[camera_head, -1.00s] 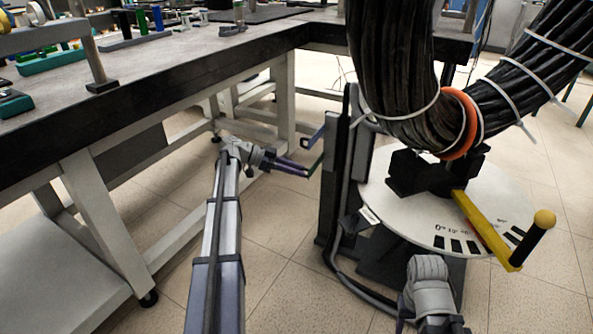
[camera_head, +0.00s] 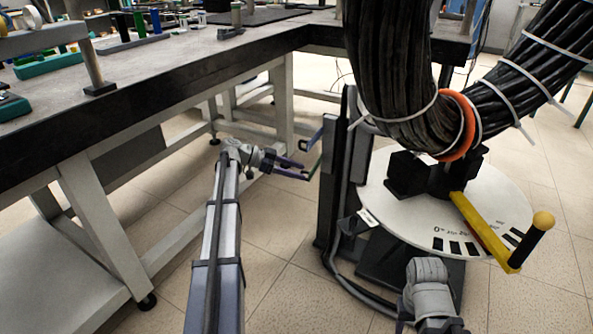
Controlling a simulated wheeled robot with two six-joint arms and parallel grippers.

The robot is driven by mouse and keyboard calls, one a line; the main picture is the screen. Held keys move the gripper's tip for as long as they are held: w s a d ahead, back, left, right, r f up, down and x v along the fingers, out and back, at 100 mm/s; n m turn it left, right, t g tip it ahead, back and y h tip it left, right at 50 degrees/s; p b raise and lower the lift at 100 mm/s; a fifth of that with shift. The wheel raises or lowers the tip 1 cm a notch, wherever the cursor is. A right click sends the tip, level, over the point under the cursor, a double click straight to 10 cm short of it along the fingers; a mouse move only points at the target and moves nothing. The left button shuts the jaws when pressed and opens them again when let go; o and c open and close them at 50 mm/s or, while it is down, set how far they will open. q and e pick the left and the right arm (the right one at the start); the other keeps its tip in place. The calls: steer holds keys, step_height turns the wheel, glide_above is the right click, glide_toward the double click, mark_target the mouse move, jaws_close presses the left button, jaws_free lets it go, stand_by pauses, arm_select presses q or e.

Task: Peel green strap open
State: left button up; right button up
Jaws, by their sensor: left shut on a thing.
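The green strap (camera_head: 316,165) shows as a thin short strip at the left side of the dark upright post (camera_head: 336,185). My left gripper (camera_head: 306,172) reaches in from the left, and its purple fingers are shut on the strap's free end, just left of the post. How far the strap is peeled is too small to tell. My right arm shows at the bottom right, but its fingertips are outside the picture.
A round white dial plate (camera_head: 400,222) with a yellow lever (camera_head: 484,230) stands right of the post. A thick black cable bundle (camera_head: 390,70) with an orange ring (camera_head: 466,125) hangs above it. A workbench (camera_head: 150,85) fills the left; open floor lies between.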

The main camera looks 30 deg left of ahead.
arm_select(q)
steer(key=shift+a, duration=0.15)
steer(key=p+v, duration=0.3)
steer(key=v, duration=0.4)
steer(key=shift+s+a+r, duration=0.15)
steer(key=shift+s+a, duration=0.05)
stand_by(0.4)
